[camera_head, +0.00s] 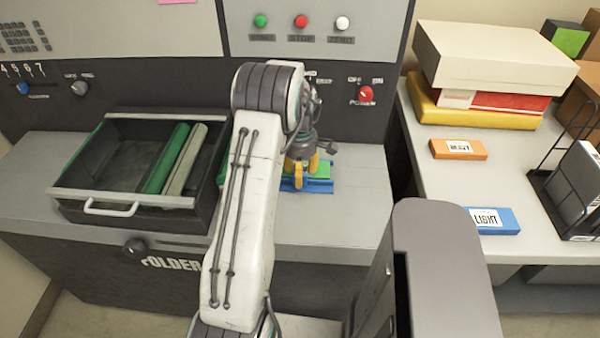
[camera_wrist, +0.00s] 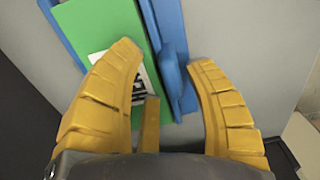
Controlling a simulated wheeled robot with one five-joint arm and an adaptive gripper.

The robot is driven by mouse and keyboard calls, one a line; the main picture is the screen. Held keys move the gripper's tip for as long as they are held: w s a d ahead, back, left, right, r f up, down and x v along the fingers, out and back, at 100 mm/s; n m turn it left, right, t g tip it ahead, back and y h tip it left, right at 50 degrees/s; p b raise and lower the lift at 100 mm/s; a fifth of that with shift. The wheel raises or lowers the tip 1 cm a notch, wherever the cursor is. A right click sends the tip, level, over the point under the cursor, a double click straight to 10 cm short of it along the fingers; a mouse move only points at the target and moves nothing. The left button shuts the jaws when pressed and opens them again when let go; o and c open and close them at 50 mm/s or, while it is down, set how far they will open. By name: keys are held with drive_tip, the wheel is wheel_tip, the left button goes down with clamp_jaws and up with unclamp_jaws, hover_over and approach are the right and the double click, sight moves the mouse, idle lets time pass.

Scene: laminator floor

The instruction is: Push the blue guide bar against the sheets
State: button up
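The blue guide bar (camera_wrist: 174,78) shows in the wrist view as an upright blue piece along the right edge of the green sheets (camera_wrist: 98,28). The sheets lie in a blue tray (camera_wrist: 62,34) and carry a white label with dark print. My gripper (camera_wrist: 162,56) has its yellow fingers spread, one over the sheets and one to the right of the bar, with the bar between them. I cannot tell whether a finger touches the bar, or whether the bar touches the sheets. In the head view my gripper (camera_head: 300,176) points down over the tray (camera_head: 318,186) and hides much of it.
A black drawer (camera_head: 75,210) with green and pale rolls stands left of my arm. Control buttons and a red knob (camera_head: 366,93) are on the panel behind. A side table at right holds boxes, an orange block (camera_head: 458,149), a blue block (camera_head: 493,220) and a rack.

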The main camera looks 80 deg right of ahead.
drive_tip(key=shift+a, duration=0.1)
wheel_tip(320, 180, up, 12)
idle(0.8)
idle(0.7)
